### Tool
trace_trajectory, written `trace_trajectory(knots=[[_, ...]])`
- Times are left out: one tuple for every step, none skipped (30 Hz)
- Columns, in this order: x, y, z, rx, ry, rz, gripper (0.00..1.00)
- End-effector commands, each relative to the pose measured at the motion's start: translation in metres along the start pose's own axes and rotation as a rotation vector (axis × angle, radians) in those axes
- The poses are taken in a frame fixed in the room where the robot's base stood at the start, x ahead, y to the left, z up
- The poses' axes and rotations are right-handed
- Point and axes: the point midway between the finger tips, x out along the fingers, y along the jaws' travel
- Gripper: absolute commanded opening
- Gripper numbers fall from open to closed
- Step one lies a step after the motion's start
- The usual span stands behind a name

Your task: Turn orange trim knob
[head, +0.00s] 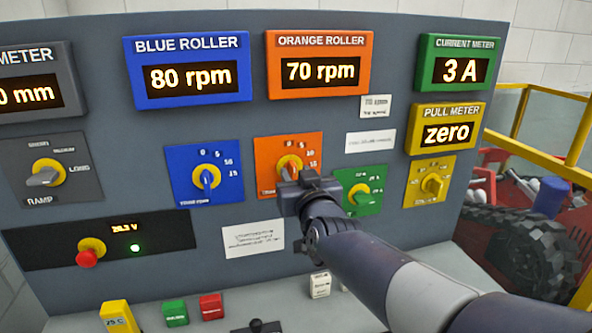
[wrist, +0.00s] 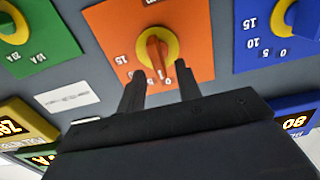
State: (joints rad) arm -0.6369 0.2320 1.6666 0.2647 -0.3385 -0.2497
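The orange trim knob (head: 290,167) has a yellow ring and sits on an orange plate (head: 268,150) below the orange display (head: 318,70), which reads 70 rpm. My gripper (head: 298,182) is in front of the plate's lower right and hides part of the knob in the head view. The wrist view is upside down against the panel. There the knob (wrist: 155,52) shows its orange pointer, and my gripper (wrist: 160,75) is open with its two fingers apart, one toward each side of the knob. The fingers look empty; whether they touch the knob cannot be told.
A blue plate with a blue knob (head: 208,180) is left of the orange one, and a green plate with a green knob (head: 358,193) is right. A yellow knob (head: 433,186) is farther right. A red button (head: 87,257) is lower left. Yellow rails (head: 530,155) stand right of the panel.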

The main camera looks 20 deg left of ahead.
Motion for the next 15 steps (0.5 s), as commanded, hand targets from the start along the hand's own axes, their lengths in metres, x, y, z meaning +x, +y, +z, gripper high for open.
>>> trace_trajectory(knots=[[0.005,0.000,-0.001,0.000,-0.001,0.001,0.33],[0.007,0.000,0.000,0.000,-0.001,0.001,0.33],[0.010,0.000,0.000,-0.001,-0.001,0.001,0.33],[0.011,0.000,0.000,-0.001,0.000,0.001,0.33],[0.013,0.000,0.000,-0.001,0.000,0.001,0.33],[0.014,0.000,0.000,-0.001,0.000,0.000,0.33],[0.014,0.000,0.000,-0.001,0.000,0.001,0.33],[0.015,0.000,0.000,-0.001,0.000,0.001,0.33],[0.015,0.000,0.000,-0.001,0.000,0.000,0.33],[0.015,0.000,0.000,-0.001,0.000,0.000,0.33],[0.015,0.000,0.000,-0.001,0.000,0.000,0.33],[0.015,0.000,0.000,-0.001,0.000,0.000,0.33],[0.015,0.000,0.000,-0.001,0.000,0.000,0.33],[0.015,0.000,0.000,-0.001,0.000,0.000,0.33],[0.015,0.000,0.000,-0.001,0.000,0.000,0.33]])
